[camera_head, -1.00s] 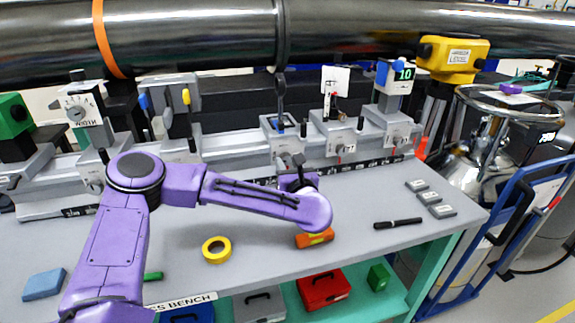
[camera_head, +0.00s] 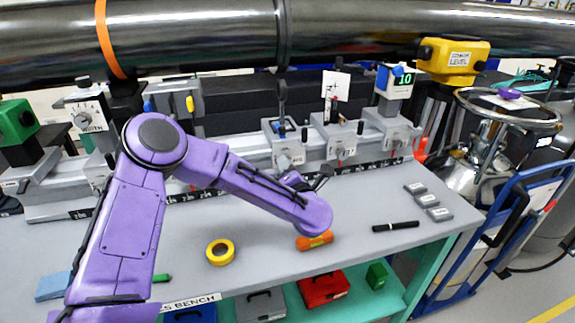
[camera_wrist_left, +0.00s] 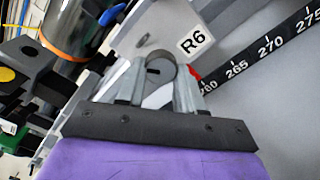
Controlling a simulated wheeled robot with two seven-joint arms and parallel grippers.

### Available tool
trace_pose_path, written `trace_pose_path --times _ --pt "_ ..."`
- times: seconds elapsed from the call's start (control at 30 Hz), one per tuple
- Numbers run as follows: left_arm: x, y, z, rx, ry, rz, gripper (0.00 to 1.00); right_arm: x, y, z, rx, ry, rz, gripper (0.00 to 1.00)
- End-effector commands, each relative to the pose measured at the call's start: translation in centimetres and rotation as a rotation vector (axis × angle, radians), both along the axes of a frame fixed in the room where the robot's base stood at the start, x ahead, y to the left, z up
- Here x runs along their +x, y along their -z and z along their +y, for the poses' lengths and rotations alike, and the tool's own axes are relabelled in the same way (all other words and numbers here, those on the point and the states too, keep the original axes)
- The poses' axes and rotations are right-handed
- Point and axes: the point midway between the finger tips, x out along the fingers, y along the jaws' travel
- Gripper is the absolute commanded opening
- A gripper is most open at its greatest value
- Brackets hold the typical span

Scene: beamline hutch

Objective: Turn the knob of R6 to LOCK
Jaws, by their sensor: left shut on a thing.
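The R6 carriage shows in the left wrist view by its R6 label (camera_wrist_left: 193,40), above a black scale strip. Its knob (camera_wrist_left: 160,62), a grey disc with a dark slot, sits between the fingers of my left gripper (camera_wrist_left: 157,72), which is shut on it. In the head view my left gripper (camera_head: 316,181) is at the rail front, just below a grey carriage (camera_head: 284,147) that seems to be R6. The knob is hidden there by my wrist. No LOCK marking is readable. My right gripper is not in view.
A black pipe (camera_head: 200,35) runs above the rail. A neighbouring carriage (camera_head: 341,140) stands close on the right. An orange cylinder (camera_head: 314,240), yellow tape roll (camera_head: 220,252), black marker (camera_head: 396,226) and several grey blocks (camera_head: 427,200) lie on the bench (camera_head: 270,268).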

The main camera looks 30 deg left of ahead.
Motion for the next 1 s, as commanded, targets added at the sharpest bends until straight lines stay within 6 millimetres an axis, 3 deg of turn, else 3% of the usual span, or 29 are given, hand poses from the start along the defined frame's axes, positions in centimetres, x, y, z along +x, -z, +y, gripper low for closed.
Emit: trace_pose_path --times 0.5,1.0 --pt "0.0 -0.5 -0.1 0.283 0.004 0.327 0.06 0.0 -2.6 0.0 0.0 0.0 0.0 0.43" --pt "0.0 -0.3 -0.1 0.391 0.004 0.457 0.06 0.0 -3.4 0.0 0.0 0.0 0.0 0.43"
